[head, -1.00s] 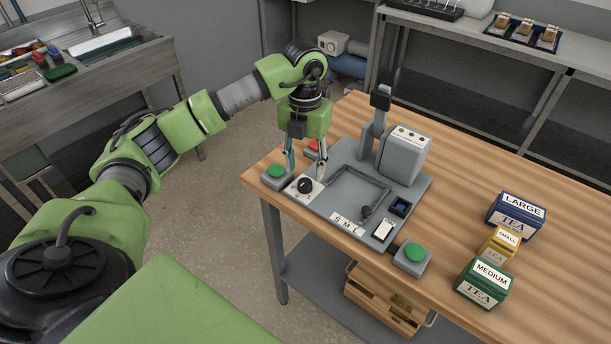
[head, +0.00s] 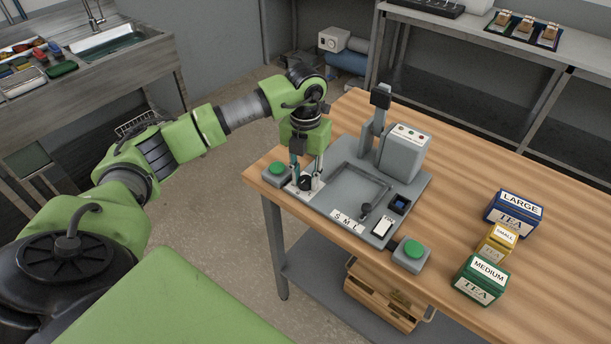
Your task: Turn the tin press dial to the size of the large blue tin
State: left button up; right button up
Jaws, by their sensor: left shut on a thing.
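The grey tin press (head: 402,155) stands on the wooden table. A round black dial (head: 306,183) sits on a white plate at the press's front left corner. My left gripper (head: 305,180) points down with its fingers on either side of the dial, shut on it. The dial's pointer and markings are too small to read. A label with S M L (head: 346,221) is on the press's front edge, near a small black knob (head: 366,209). The large blue tin (head: 514,212), marked LARGE TEA, stands at the right of the table. My right gripper is out of view.
Green buttons (head: 413,250) and (head: 277,168) sit on grey boxes at either side of the press. A small yellow tin (head: 496,243) and a medium green tin (head: 481,280) stand by the blue one. The table between press and tins is clear.

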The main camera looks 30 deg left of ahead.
pick_arm(q)
jog(key=shift+n, duration=0.3)
jog(key=n, duration=0.4)
jog(key=shift+n, duration=0.3)
jog(key=n, duration=0.6)
jog(key=shift+n, duration=0.3)
jog(key=o, duration=1.1)
